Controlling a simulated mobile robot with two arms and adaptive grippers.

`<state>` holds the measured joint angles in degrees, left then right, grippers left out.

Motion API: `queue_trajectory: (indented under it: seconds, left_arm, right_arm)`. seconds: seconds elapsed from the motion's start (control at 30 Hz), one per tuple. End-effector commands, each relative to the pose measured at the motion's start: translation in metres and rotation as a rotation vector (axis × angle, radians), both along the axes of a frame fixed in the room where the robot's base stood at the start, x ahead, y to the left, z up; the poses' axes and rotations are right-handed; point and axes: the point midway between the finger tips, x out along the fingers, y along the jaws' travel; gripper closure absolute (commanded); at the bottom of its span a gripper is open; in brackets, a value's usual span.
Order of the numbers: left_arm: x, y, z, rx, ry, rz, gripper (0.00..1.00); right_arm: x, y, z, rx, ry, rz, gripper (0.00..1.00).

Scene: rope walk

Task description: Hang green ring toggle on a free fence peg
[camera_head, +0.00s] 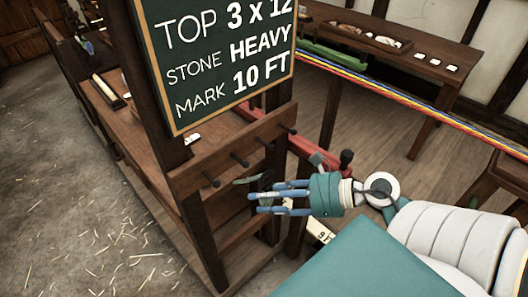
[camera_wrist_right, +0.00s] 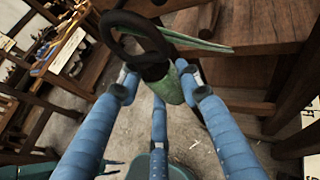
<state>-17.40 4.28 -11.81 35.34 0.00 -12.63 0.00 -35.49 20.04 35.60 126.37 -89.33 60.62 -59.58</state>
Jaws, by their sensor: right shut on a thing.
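My right gripper (camera_head: 262,200) is shut on the green ring toggle, just below and in front of the peg rail (camera_head: 228,153). In the right wrist view the toggle's green body (camera_wrist_right: 176,84) sits between the blue fingers, with its dark ring (camera_wrist_right: 140,36) beyond the fingertips and a green strip running off to the right. In the head view only a green piece (camera_head: 252,178) shows beyond the fingers; the ring cannot be made out there.
A green signboard (camera_head: 215,60) stands above the rail. A red beam (camera_head: 305,152) lies behind it. A striped rope (camera_head: 400,98) crosses to the right before a wooden bench (camera_head: 440,82). The straw-strewn floor (camera_head: 70,200) at left is open.

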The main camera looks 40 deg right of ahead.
Motion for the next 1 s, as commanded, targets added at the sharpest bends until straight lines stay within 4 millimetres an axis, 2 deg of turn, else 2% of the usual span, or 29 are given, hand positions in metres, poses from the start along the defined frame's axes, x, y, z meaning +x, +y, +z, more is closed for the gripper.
queue_trajectory:
  seconds: [0.13, 0.5, 1.0]
  left_arm:
    - [-0.004, -0.005, 0.001, -0.006, 0.005, 0.0, 0.6]
    - [0.006, 0.008, 0.004, 0.009, -0.008, 0.006, 0.6]
    - [0.008, 0.008, 0.006, 0.008, -0.011, 0.006, 0.6]
  right_arm:
    - [0.01, 0.001, 0.0, 0.001, -0.002, 0.001, 0.92]
    - [0.032, 0.003, -0.002, 0.0, -0.001, 0.001, 0.92]
    - [0.062, 0.005, -0.004, 0.001, -0.002, 0.001, 0.92]
